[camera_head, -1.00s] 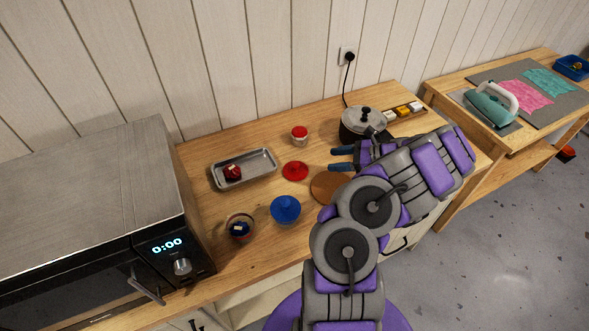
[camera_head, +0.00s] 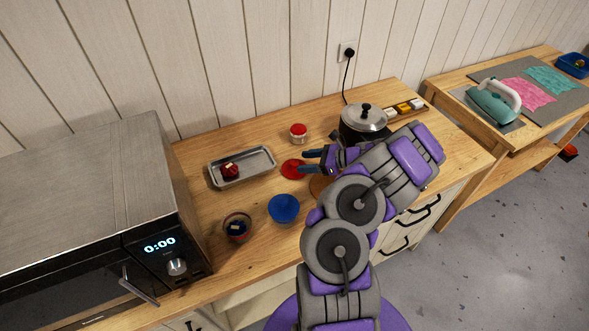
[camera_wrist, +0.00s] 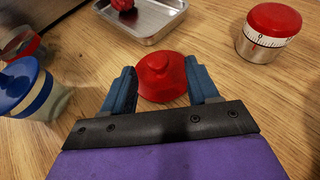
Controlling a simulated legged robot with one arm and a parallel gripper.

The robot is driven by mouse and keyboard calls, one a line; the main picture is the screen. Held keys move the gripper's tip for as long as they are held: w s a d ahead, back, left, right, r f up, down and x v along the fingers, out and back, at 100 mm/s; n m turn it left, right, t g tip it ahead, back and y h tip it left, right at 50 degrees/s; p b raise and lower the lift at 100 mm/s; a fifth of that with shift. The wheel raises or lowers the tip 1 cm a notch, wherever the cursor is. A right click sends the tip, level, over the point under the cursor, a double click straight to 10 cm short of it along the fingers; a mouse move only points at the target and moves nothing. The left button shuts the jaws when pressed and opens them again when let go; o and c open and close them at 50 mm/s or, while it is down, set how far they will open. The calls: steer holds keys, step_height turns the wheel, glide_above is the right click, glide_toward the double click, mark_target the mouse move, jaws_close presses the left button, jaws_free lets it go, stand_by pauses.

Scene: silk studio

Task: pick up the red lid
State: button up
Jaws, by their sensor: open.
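The red lid (camera_head: 292,169) lies flat on the wooden counter, right of the metal tray. In the wrist view the red lid (camera_wrist: 161,77) is a round disc with a raised knob, just ahead of and partly between my blue fingertips. My gripper (camera_head: 308,163) is open, its two fingers apart, one on each side of the lid's near part in the wrist view (camera_wrist: 163,88). The head view shows the fingertips at the lid's right edge. I cannot tell whether the fingers touch the lid.
A metal tray (camera_head: 259,162) holds a red object (camera_head: 229,171). A red-topped timer (camera_head: 298,133) stands behind the lid. A blue-topped container (camera_head: 284,208) and a small bowl (camera_head: 238,227) stand in front. A pot (camera_head: 364,119) is at right, a microwave (camera_head: 90,200) at left.

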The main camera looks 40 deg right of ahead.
mark_target(294, 162)
steer(key=shift+w+a+f, duration=0.15)
steer(key=shift+w+f, duration=0.1)
steer(key=b+x, duration=0.1)
steer(key=x, duration=0.2)
steer(key=shift+w+a+f, duration=0.15)
steer(key=shift+w+a, duration=0.05)
steer(key=shift+a, duration=0.1)
steer(key=shift+w+a, duration=0.3)
steer(key=shift+a, duration=0.05)
steer(key=shift+c, duration=0.3)
steer(key=shift+d, duration=0.3)
steer(key=c, duration=0.5)
steer(key=shift+a, duration=0.15)
steer(key=c, duration=0.5)
